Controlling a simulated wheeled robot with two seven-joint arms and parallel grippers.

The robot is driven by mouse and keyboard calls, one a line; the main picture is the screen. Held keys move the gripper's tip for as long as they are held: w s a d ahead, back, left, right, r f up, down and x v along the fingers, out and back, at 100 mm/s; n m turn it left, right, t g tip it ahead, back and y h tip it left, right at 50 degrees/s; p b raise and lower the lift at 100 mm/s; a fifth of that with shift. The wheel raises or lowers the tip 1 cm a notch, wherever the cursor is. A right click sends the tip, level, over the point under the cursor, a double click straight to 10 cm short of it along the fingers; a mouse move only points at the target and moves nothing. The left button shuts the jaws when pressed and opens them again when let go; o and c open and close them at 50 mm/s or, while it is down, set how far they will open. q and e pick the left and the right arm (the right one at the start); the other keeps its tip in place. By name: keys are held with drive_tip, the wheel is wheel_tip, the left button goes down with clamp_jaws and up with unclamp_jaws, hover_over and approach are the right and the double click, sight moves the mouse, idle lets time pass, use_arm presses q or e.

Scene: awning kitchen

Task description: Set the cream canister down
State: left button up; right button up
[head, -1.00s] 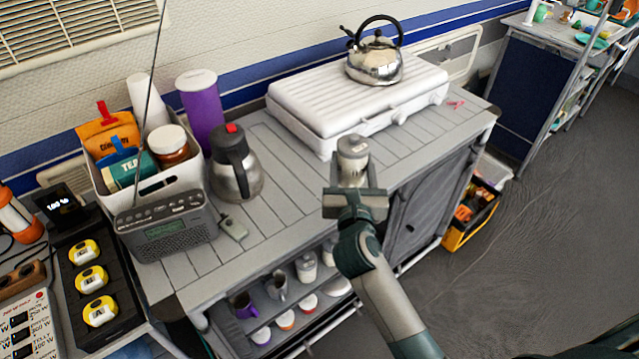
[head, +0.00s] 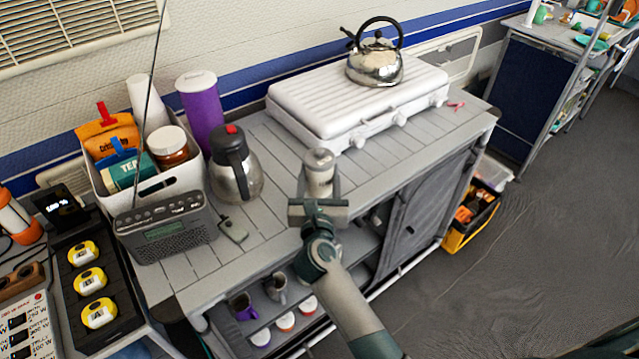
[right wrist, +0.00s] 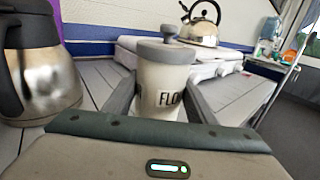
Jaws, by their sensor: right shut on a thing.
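The cream canister (head: 320,178), with a grey knobbed lid, is upright between the fingers of my right gripper (head: 319,190) near the front edge of the grey slatted counter (head: 270,215). In the right wrist view the canister (right wrist: 162,88) shows dark letters "FLO", and the right gripper (right wrist: 160,100) is shut on its sides. The gripper hides its lower part, so I cannot tell whether its base touches the counter. My left gripper is not in view.
A steel jug (head: 235,165) stands to the left, behind a grey radio (head: 165,228) and a small grey tag (head: 232,229). A white stove (head: 355,100) with a kettle (head: 375,65) stands behind right. Slats between jug and canister are clear.

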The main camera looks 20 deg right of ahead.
sight(319, 184)
wheel_tip(319, 184, down, 2)
drive_tip(key=shift+f, duration=0.5)
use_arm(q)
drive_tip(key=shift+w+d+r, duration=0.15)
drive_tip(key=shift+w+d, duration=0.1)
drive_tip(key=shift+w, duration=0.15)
use_arm(e)
drive_tip(key=shift+f, duration=0.1)
drive_tip(key=shift+f, duration=0.1)
drive_tip(key=o, duration=1.1)
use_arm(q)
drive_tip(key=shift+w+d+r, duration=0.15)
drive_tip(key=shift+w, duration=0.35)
use_arm(e)
drive_tip(key=shift+o, duration=0.2)
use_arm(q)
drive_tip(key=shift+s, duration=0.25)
